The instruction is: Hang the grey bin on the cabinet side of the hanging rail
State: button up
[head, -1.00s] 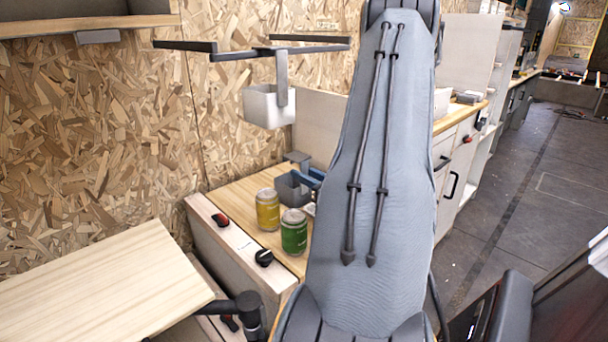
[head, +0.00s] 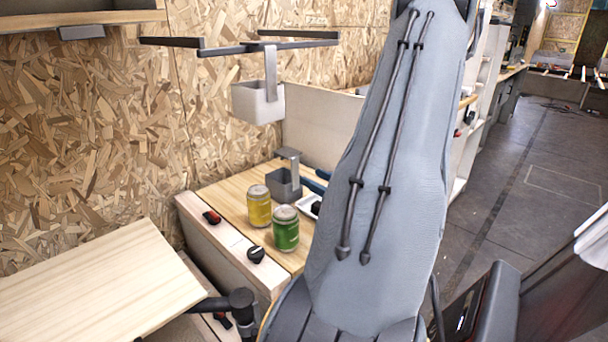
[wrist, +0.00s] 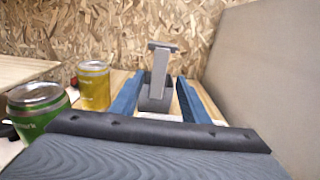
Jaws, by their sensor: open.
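The grey bin (head: 284,187) stands upright on the wooden counter, with a tall flat hook strip rising from it. In the wrist view the bin (wrist: 156,101) is straight ahead, with its strip facing me. My gripper (wrist: 160,78) is open, its blue fingers on either side of the bin with gaps visible. In the head view my arm hides most of the gripper; some blue shows right beside the bin. The dark hanging rail (head: 250,48) is on the chipboard wall above the counter. A lighter bin (head: 258,104) hangs from it by a grey strip.
A yellow can (head: 259,207) and a green can (head: 285,230) stand left of my gripper, close to the bin. A pale panel (wrist: 268,75) rises on the right. A wooden board (head: 95,285) is at front left. A white item lies beside the bin.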

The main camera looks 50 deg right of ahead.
jog(key=shift+s+a, duration=0.15)
jog(key=shift+s, duration=1.3)
